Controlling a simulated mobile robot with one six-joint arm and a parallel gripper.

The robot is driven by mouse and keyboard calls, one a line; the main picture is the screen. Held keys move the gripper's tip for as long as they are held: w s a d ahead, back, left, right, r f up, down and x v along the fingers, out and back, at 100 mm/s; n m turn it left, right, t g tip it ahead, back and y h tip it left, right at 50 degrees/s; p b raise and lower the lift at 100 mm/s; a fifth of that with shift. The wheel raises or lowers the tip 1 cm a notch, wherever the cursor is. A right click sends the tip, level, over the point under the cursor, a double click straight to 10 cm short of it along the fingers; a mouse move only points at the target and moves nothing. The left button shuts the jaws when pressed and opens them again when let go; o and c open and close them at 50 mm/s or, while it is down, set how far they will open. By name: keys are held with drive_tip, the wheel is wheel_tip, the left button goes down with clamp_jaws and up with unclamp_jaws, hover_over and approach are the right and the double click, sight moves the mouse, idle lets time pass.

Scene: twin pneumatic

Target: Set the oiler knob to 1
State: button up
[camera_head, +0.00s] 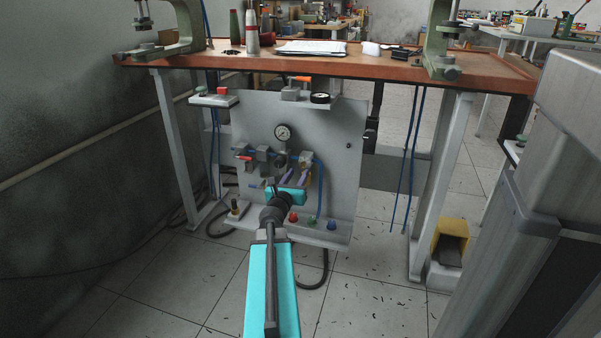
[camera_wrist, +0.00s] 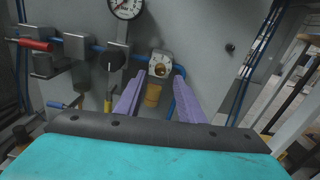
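The oiler (camera_wrist: 160,66) is a small grey block with a round brass-coloured face and an amber bowl below it, fixed to the grey panel. It sits right of centre on the panel in the head view (camera_head: 305,159). The knob's marks are too small to read. My gripper (camera_wrist: 160,78) is open, with its two purple fingers pointing at the panel on either side of the oiler. Nothing is held, and I cannot tell whether the fingers touch the oiler. My gripper also shows in front of the panel in the head view (camera_head: 294,178).
Left of the oiler are a regulator block (camera_wrist: 115,57), a pressure gauge (camera_head: 283,132) and a red-handled valve (camera_wrist: 36,44). The workbench (camera_head: 330,59) overhangs the panel.

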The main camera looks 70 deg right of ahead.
sight(302, 167)
drive_tip(key=shift+w+d+b, duration=0.1)
drive_tip(key=shift+d+b, duration=0.35)
drive_tip(key=shift+d, duration=1.8)
clamp_jaws()
drive_tip(key=shift+a, duration=0.15)
